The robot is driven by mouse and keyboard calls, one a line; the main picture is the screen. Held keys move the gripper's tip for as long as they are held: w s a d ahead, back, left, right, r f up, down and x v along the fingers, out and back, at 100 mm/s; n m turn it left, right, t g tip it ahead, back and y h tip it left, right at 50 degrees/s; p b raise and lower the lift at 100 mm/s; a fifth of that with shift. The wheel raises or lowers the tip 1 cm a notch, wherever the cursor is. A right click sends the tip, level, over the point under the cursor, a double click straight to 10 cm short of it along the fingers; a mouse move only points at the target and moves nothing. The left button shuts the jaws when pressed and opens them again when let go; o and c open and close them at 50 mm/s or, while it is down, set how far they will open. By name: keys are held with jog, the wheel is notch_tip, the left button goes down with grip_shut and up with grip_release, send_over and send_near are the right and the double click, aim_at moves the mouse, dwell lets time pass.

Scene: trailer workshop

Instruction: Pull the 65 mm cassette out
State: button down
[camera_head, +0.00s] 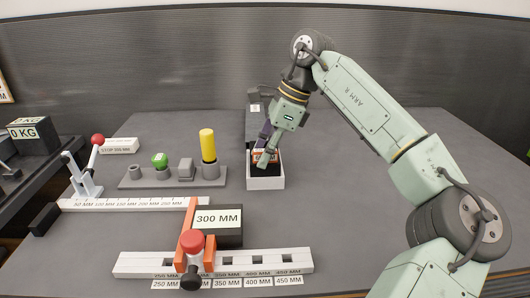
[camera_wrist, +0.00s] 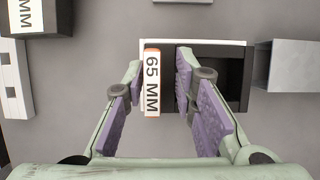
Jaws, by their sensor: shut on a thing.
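The 65 mm cassette (camera_wrist: 152,85) has an orange edge and a white label reading "65 MM". In the wrist view it stands at the left side of a white-rimmed box (camera_wrist: 215,42) with a dark inside. My gripper (camera_wrist: 158,88) has its purple-padded fingers on both sides of the cassette and is shut on it. In the head view my gripper (camera_head: 266,158) points down over the open white box (camera_head: 265,184), and an orange bit of the cassette (camera_head: 262,155) shows at the fingertips. The cassette's lower part is hidden.
A grey rack with a yellow cylinder (camera_head: 208,146) and a green knob (camera_head: 159,160) stands left of the box. A dark "300 MM" block (camera_head: 219,221) and white slotted rails (camera_head: 215,262) lie in front. The table's right side is clear.

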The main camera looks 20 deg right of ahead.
jog(key=shift+r+p, duration=0.75)
jog(key=shift+r, duration=0.35)
jog(key=shift+r, duration=0.1)
jog(key=shift+r, duration=0.2)
jog(key=shift+r+p, duration=0.3)
jog(key=shift+r, duration=0.4)
jog(key=shift+r, duration=0.3)
jog(key=shift+r, duration=1.45)
